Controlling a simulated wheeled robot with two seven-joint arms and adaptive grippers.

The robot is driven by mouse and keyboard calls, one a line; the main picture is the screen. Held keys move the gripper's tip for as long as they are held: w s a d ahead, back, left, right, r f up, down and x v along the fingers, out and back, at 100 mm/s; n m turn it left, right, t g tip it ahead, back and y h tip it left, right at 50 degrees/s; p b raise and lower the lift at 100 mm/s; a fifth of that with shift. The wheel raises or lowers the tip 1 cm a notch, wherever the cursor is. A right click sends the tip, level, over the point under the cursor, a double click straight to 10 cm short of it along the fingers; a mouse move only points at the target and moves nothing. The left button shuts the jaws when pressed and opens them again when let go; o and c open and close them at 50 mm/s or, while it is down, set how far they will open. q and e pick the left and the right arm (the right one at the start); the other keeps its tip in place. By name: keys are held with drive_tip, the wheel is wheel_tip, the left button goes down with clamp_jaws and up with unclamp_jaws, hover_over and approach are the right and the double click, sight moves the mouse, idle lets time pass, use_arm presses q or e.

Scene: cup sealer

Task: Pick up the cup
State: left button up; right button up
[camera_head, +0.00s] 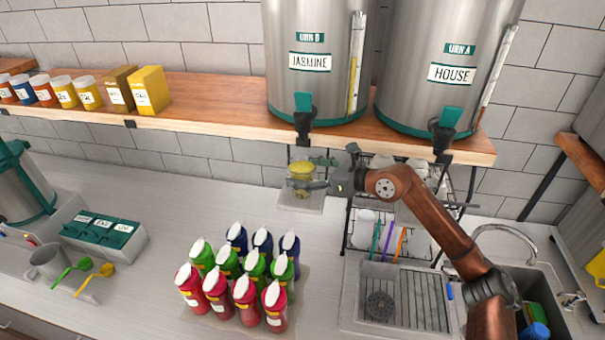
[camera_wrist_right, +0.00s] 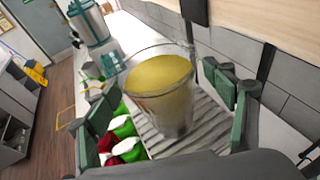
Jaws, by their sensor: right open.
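The cup (camera_head: 300,172) is clear with yellow contents and stands upright on a small tray (camera_head: 300,203) below the JASMINE urn (camera_head: 312,62). In the right wrist view the cup (camera_wrist_right: 160,92) fills the middle, between the green finger pads. My right gripper (camera_head: 308,174) is open around the cup, one finger on each side. In the wrist view the fingers (camera_wrist_right: 165,115) stand apart from the cup's wall. The far side of the cup is hidden. My left gripper is not in view.
Several red, green and blue bottles (camera_head: 243,290) stand in front on the counter. A wire rack (camera_head: 372,215) and sink (camera_head: 545,290) are at right. The wooden shelf (camera_head: 215,110) overhangs from above. The counter left of the bottles is partly clear.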

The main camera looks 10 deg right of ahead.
drive_tip(key=shift+w+a+f, duration=0.2)
drive_tip(key=shift+w+a, duration=0.15)
drive_tip(key=shift+w, duration=0.1)
drive_tip(key=shift+s+d, duration=0.1)
drive_tip(key=shift+c, duration=0.7)
drive_tip(key=c, duration=1.4)
drive_tip(key=shift+r, duration=0.1)
drive_tip(key=shift+c, duration=0.3)
